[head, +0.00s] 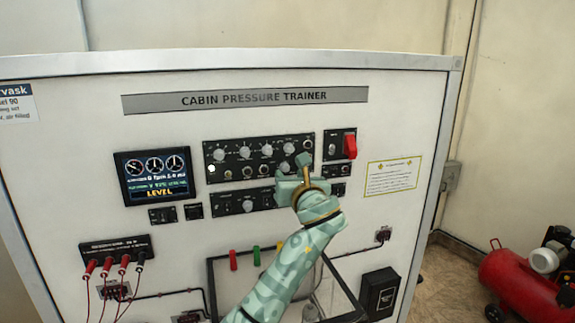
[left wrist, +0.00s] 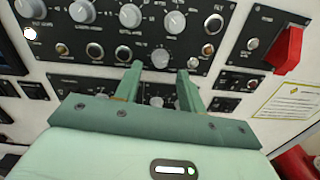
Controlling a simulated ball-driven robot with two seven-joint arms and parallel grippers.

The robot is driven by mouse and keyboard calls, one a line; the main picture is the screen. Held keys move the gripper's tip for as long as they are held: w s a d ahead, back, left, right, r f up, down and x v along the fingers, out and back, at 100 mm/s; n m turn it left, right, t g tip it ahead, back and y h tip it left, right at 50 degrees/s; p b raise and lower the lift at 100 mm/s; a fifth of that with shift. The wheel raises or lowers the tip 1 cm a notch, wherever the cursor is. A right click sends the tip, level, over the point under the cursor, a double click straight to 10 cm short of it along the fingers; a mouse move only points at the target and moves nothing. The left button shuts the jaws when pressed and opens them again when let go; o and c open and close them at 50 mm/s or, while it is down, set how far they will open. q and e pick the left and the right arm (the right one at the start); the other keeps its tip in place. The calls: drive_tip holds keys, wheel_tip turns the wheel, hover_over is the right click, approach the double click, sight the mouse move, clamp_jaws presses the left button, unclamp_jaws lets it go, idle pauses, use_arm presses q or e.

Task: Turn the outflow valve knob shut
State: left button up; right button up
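A pale round knob (head: 284,167) sits in the lower row of the black upper control panel. It shows in the left wrist view (left wrist: 160,58) just beyond the space between my fingertips. Its small label is too blurred to read, so I cannot confirm that it is the outflow valve knob. My left gripper (head: 292,170) is in front of the panel's lower right part and hides some of it. In the left wrist view the two fingers (left wrist: 160,71) are spread apart with nothing gripped; I cannot tell whether they touch the panel. My right gripper is not in view.
Several other knobs crowd the upper panel (head: 235,162). A red switch handle (head: 350,146) sticks out to its right. A lower panel (head: 230,205) lies below, and a lit display (head: 155,175) is at left. A red compressor tank (head: 515,285) stands on the floor at right.

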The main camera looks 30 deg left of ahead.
sight(286, 170)
use_arm(q)
drive_tip(key=shift+x, duration=1.15)
drive_tip(key=shift+w+a+r+p, duration=0.1)
drive_tip(key=shift+w+a+p, duration=0.2)
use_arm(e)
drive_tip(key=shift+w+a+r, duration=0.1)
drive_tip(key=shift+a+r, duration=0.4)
use_arm(q)
clamp_jaws()
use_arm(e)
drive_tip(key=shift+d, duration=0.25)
